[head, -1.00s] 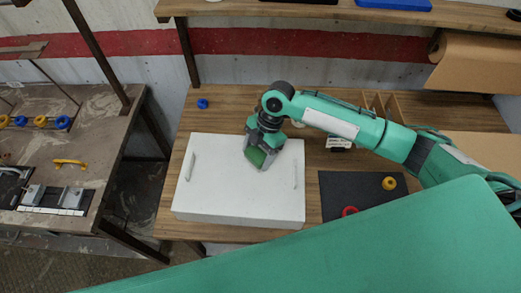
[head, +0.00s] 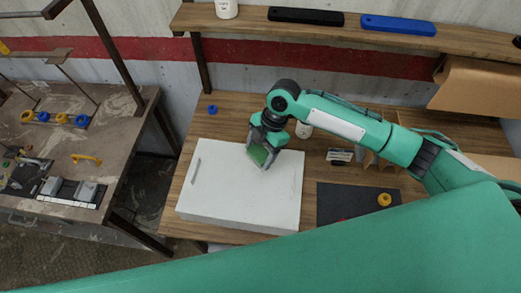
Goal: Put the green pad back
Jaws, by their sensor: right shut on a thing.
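The green pad (head: 259,155) is between the fingers of my right gripper (head: 262,157), which is shut on it. The gripper points down over the upper right part of the white box (head: 238,195). I cannot tell whether the pad touches the box top. The box has a pale handle (head: 196,171) on its left; the handle on its right is hidden by the gripper or hard to make out. My left gripper is not in view.
A dark mat (head: 350,207) with a yellow ring (head: 384,199) lies right of the box. A blue ring (head: 212,109) sits behind it. A shelf (head: 240,21) above holds a black bar (head: 305,16) and a blue bar (head: 398,25). A second bench (head: 125,128) stands left, across a gap.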

